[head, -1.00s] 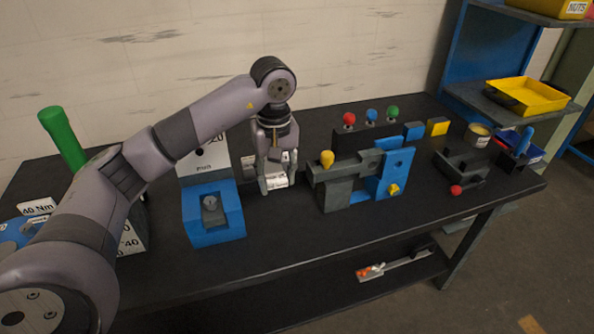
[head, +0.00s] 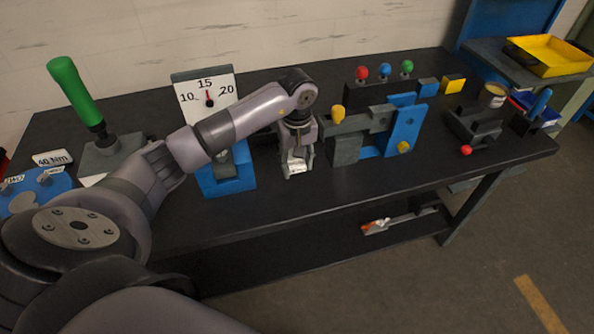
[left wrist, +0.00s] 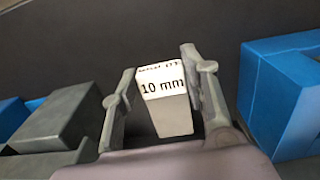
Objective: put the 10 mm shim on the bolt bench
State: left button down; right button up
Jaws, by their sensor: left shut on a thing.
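The 10 mm shim (left wrist: 168,98) is a grey block with a white label reading "10 mm". In the left wrist view it sits between the two fingers of my left gripper (left wrist: 158,92). In the head view my left gripper (head: 297,170) points down over the black bench (head: 330,212), shut on the shim (head: 297,167), whose white label shows between the fingers. It is between the blue gauge stand and the grey and blue fixture. I cannot tell whether the shim touches the bench top. My right gripper is not in view.
A blue gauge stand (head: 230,184) with a dial plate (head: 204,92) is left of the gripper. A grey and blue fixture (head: 405,130) with a yellow knob (head: 338,114) is close on the right. A green-handled lever (head: 75,88) stands far left. The bench front is clear.

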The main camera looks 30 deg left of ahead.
aim_at(297, 172)
pick_arm(q)
notch_tip(297, 172, down, 4)
jog(key=shift+r+p, duration=0.1)
jog(key=shift+p, duration=0.4)
jog(key=shift+f, duration=0.25)
jog(key=shift+f, duration=0.1)
jog(key=shift+f+b, duration=0.15)
jog(key=shift+b, duration=0.2)
jog(key=c, duration=0.9)
grip_release()
jog(key=shift+c, duration=0.2)
